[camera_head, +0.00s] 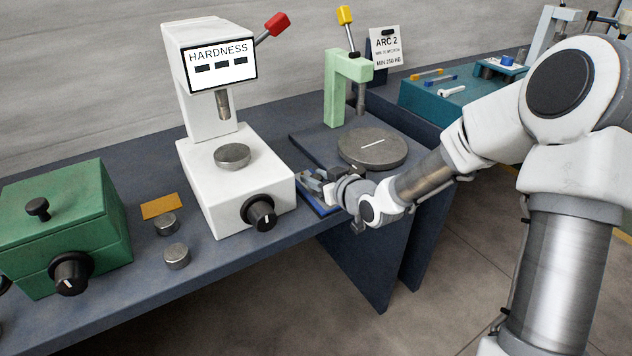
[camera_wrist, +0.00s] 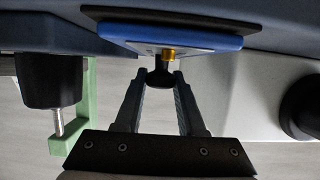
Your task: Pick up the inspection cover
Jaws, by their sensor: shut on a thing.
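The inspection cover, a flat blue plate (camera_wrist: 215,40) with a small brass-and-black knob (camera_wrist: 160,74), is at the top middle of the wrist view. My gripper (camera_wrist: 161,80) is shut on the black knob, one finger on each side. In the head view, my gripper (camera_head: 332,192) is between the white hardness tester and the round grey plate. A blue edge (camera_head: 318,209) of the cover shows below it there; most of the cover is hidden by my gripper. I cannot tell whether the cover touches the surface behind it.
The white hardness tester (camera_head: 222,180) stands close at left of my gripper. The pale green press (camera_head: 336,95) and round grey plate (camera_head: 372,147) are behind and to the right. A green box (camera_head: 65,220) and small metal discs (camera_head: 176,256) are farther left. The bench's front edge is close.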

